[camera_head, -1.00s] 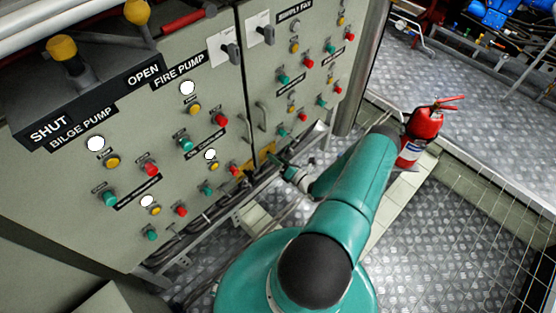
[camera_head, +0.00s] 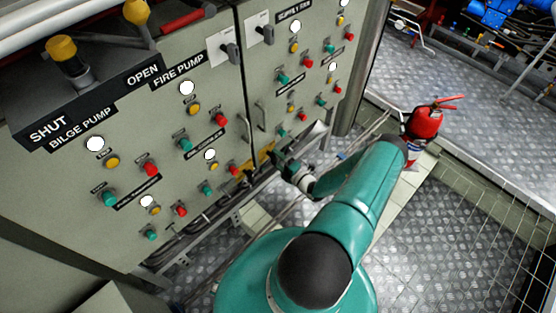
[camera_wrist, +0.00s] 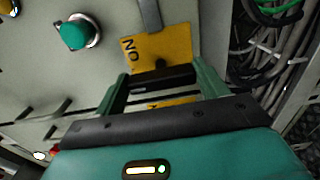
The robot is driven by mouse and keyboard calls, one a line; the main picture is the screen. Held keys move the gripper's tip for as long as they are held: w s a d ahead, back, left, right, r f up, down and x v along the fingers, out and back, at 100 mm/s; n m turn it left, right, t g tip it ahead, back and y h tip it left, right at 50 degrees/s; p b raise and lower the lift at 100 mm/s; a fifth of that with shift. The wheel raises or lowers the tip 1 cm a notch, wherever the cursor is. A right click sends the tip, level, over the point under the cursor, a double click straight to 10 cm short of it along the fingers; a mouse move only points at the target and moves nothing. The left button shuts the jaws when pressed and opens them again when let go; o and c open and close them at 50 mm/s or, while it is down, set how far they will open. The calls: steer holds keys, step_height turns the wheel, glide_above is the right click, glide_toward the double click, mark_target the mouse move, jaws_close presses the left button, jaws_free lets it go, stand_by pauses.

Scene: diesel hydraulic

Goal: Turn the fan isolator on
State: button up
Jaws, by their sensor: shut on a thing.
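The fan isolator's yellow plate (camera_wrist: 172,45) is low on the cabinet front, with the word ON at its left side in the wrist view. A small part of the yellow plate (camera_head: 266,152) also shows in the head view beside my gripper. A black handle (camera_wrist: 160,80) lies across the plate, between the two green fingers of my gripper (camera_wrist: 163,74). My gripper is shut on this handle. In the head view my gripper (camera_head: 276,159) is at the foot of the cabinet and hides most of the isolator.
The grey cabinet (camera_head: 60,190) carries several buttons and lamps. A green button (camera_wrist: 77,33) is left of the plate. Cables (camera_wrist: 262,60) run at the right. A red fire extinguisher (camera_head: 424,124) stands right of my arm. The plated floor (camera_head: 435,215) is open there.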

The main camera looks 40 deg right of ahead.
stand_by(0.4)
steer(key=o, duration=1)
steer(key=shift+s, duration=0.1)
steer(key=s, duration=1.3)
steer(key=shift+s+d, duration=0.15)
steer(key=shift+s, duration=0.15)
steer(key=shift+s+d, duration=0.15)
steer(key=shift+s, duration=3.85)
